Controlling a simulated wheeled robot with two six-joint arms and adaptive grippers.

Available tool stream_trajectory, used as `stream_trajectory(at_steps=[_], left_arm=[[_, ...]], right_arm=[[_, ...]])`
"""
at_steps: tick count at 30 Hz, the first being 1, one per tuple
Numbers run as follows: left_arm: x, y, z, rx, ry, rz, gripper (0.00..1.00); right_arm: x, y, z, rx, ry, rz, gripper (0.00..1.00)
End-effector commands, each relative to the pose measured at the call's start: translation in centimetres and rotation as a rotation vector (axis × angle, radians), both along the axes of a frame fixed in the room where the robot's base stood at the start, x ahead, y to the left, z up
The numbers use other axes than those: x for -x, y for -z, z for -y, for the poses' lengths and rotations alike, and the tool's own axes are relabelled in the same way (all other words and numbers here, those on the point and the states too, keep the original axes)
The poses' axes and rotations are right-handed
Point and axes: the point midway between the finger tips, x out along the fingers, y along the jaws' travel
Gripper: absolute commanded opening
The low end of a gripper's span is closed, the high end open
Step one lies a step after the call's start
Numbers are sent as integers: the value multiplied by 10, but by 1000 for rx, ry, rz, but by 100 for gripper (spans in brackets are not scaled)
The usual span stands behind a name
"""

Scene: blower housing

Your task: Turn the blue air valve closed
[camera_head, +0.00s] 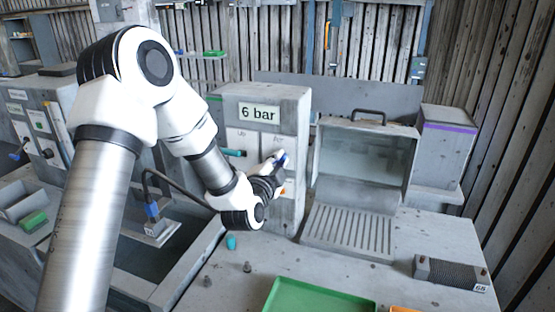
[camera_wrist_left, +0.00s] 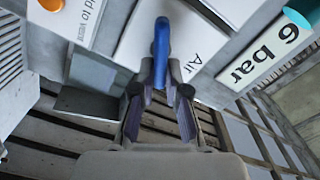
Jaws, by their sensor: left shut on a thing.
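The blue air valve (camera_wrist_left: 161,50) shows in the left wrist view as a blue lever in front of a white plate marked "Air" (camera_wrist_left: 190,45). In the head view the valve (camera_head: 283,159) is a small blue patch on the front of the grey box marked "6 bar" (camera_head: 259,113). My left gripper (camera_wrist_left: 161,95) is shut on the blue lever, with one finger on each side of it. In the head view the left gripper (camera_head: 275,170) is at the box's front, and the wrist hides part of the panel. My right gripper is not in view.
A teal knob (camera_head: 235,153) sticks out left of the valve, and an orange button (camera_head: 283,191) sits below it. A clear-fronted cabinet (camera_head: 363,162) stands to the right. A green tray (camera_head: 318,297), small pegs and a dark ribbed block (camera_head: 450,272) lie on the bench.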

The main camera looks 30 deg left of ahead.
Motion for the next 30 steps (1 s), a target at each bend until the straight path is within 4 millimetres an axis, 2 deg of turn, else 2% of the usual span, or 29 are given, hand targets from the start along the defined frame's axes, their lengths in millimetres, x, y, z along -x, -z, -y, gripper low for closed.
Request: stream_trajectory(at_steps=[15,30], left_arm=[[-1,4,1,-405,-4,-92,0],[-2,5,1,-519,-5,-117,0]], right_arm=[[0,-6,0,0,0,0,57],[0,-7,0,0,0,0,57]])
